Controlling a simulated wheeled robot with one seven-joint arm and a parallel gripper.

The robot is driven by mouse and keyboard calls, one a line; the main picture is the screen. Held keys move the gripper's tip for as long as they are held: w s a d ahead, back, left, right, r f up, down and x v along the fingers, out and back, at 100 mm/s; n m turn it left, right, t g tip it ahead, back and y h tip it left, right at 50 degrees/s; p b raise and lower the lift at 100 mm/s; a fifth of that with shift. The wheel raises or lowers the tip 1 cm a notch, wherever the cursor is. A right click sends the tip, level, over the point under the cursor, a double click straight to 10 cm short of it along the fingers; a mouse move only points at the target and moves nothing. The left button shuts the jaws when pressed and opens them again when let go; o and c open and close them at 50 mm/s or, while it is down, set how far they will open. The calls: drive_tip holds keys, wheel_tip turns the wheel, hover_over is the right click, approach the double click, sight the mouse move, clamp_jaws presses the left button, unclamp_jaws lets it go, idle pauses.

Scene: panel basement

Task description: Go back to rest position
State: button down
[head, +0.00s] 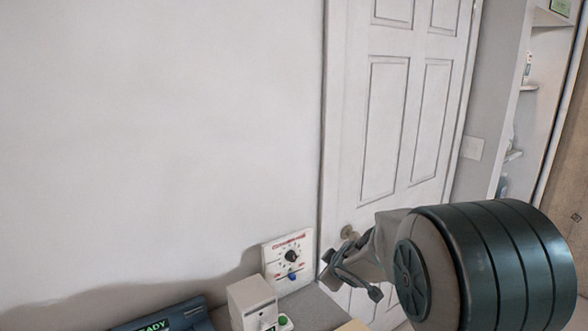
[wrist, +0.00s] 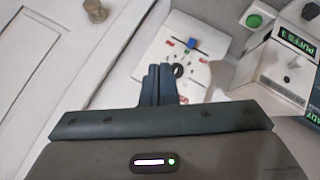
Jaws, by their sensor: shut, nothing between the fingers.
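My gripper (head: 350,265) is in the lower right of the head view, in front of the white door and to the right of the white dial panel (head: 288,258). In the wrist view my gripper (wrist: 160,70) has its two dark fingers together with nothing between them. Past the fingertips lies the dial panel (wrist: 185,45), with a black knob, a blue button and red markings. The fingers overlap the panel's near edge in that view. I cannot tell whether they touch it; in the head view they look apart from it.
A white box device (head: 253,300) with a green button stands left of the gripper. A dark blue device (head: 165,318) with a green "READY" display is at the bottom. The door (head: 385,120) has a round knob (head: 347,232). Shelves (head: 530,87) are at right. The upper wall is clear.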

drive_tip(key=s+d+r+m+g+h, duration=0.1)
drive_tip(key=s+d+r+m+h, duration=0.1)
drive_tip(key=s+d+r+m, duration=0.3)
drive_tip(key=s+d+m+g+h, duration=0.1)
drive_tip(key=s+d, duration=0.1)
drive_tip(key=s, duration=0.6)
drive_tip(key=s+a+m+g+y, duration=0.1)
drive_tip(key=s+m+g, duration=0.3)
drive_tip(key=s, duration=1.4)
drive_tip(key=shift+s+a+f+y, duration=0.15)
drive_tip(key=shift+s+a+y, duration=0.15)
drive_tip(key=shift+a, duration=0.15)
drive_tip(key=shift+w, duration=0.1)
